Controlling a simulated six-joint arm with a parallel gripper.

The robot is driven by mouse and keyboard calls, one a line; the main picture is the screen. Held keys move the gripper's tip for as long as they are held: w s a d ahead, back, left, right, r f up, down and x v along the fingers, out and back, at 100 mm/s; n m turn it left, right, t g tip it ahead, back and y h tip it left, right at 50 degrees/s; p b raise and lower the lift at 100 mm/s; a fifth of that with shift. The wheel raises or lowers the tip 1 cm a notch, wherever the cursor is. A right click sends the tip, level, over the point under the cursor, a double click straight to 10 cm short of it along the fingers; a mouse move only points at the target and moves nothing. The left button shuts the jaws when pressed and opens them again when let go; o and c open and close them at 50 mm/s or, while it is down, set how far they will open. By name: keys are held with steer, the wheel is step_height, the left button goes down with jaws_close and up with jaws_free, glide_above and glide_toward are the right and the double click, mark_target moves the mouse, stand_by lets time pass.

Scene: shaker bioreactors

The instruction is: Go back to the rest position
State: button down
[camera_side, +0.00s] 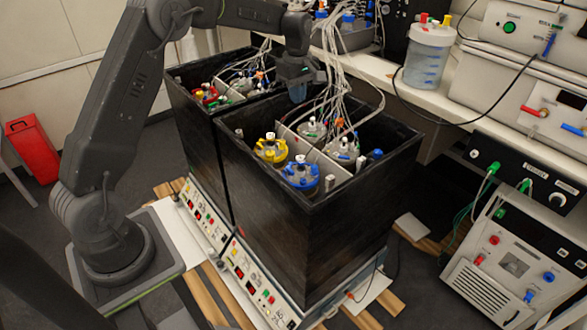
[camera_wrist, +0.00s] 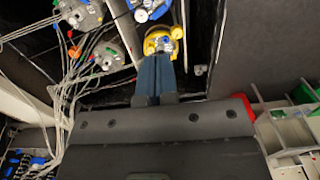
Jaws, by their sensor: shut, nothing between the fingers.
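My gripper (camera_side: 298,92) hangs over the inner edge of the nearer black shaker box (camera_side: 290,232) in the side view, with its fingers pointing down. In the wrist view its two blue-grey fingers (camera_wrist: 156,75) are together and hold nothing. The yellow-capped vessel (camera_side: 271,149) stands in the near box; in the wrist view the yellow cap (camera_wrist: 161,42) shows just beyond my fingertips. A blue-capped vessel (camera_side: 301,173) stands beside it, and grey-lidded vessels (camera_side: 343,150) stand behind.
A second black box (camera_side: 202,125) with red-capped and other vessels stands to the left. Many pale tubes (camera_side: 335,62) run down into the boxes close to my gripper. A clear jar (camera_side: 427,55) stands on the white bench at right. Open floor lies left, around a red bin (camera_side: 32,150).

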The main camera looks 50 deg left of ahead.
steer(key=s+d+r+m+t, duration=0.3)
steer(key=s+d+r+m, duration=0.6)
steer(key=s+r, duration=0.35)
steer(key=s+d+f+m+t, duration=0.1)
steer(key=s+d+m, duration=0.2)
steer(key=s, duration=0.6)
steer(key=s+d+f+m+t, duration=0.1)
steer(key=s+d+f+m, duration=0.1)
steer(key=s+m, duration=0.4)
steer(key=s+d, duration=0.1)
steer(key=s, duration=0.3)
steer(key=shift+d+t, duration=0.35)
steer(key=shift+t, duration=0.05)
steer(key=c, duration=1.9)
jaws_free()
